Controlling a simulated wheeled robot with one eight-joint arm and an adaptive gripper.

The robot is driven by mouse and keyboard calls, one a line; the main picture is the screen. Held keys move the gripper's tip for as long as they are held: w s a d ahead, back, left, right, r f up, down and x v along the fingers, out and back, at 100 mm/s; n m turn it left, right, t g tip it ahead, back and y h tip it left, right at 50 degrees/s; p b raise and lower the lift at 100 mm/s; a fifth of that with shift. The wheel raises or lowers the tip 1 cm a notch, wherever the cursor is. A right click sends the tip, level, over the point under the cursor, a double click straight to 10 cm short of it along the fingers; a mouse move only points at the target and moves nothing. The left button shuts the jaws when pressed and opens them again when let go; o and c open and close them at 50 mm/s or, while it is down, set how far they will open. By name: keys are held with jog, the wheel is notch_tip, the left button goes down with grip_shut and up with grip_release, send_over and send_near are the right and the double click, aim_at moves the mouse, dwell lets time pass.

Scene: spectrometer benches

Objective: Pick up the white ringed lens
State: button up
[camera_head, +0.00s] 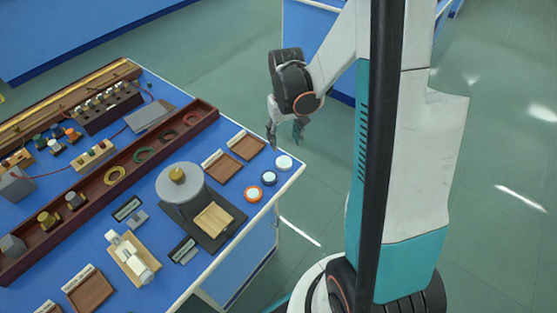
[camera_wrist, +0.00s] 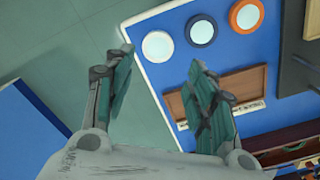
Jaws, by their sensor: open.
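The white ringed lens (camera_head: 284,162) lies flat at the far right corner of the blue bench top. In the wrist view the same white ringed lens (camera_wrist: 158,46) shows beyond the fingers, between the lines of the two fingertips. A dark-blue-ringed lens (camera_head: 269,178) and an orange-ringed lens (camera_head: 253,194) lie beside it in a row along the bench edge. They also show in the wrist view, the dark blue one (camera_wrist: 201,30) and the orange one (camera_wrist: 246,15). My gripper (camera_head: 285,140) is open and empty, above the corner near the white lens, apart from it.
Two brown trays with white labels (camera_head: 249,146) lie left of the lenses. A grey round-topped instrument (camera_head: 181,189) stands farther in. A long dark red rack (camera_head: 203,110) crosses the bench.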

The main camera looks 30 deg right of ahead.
jog(key=b, duration=0.2)
send_over(284, 162)
jog(key=f, duration=0.6)
jog(key=shift+s+a+f, duration=0.1)
jog(key=shift+s+f, duration=0.1)
jog(key=f, duration=0.1)
jog(key=f+b, duration=0.1)
jog(key=f, duration=0.1)
jog(key=f+b, duration=0.1)
jog(key=f, duration=0.1)
jog(key=shift+w, duration=0.25)
jog(key=shift+r, duration=0.1)
jog(key=shift+c, duration=0.6)
jog(key=c, duration=0.6)
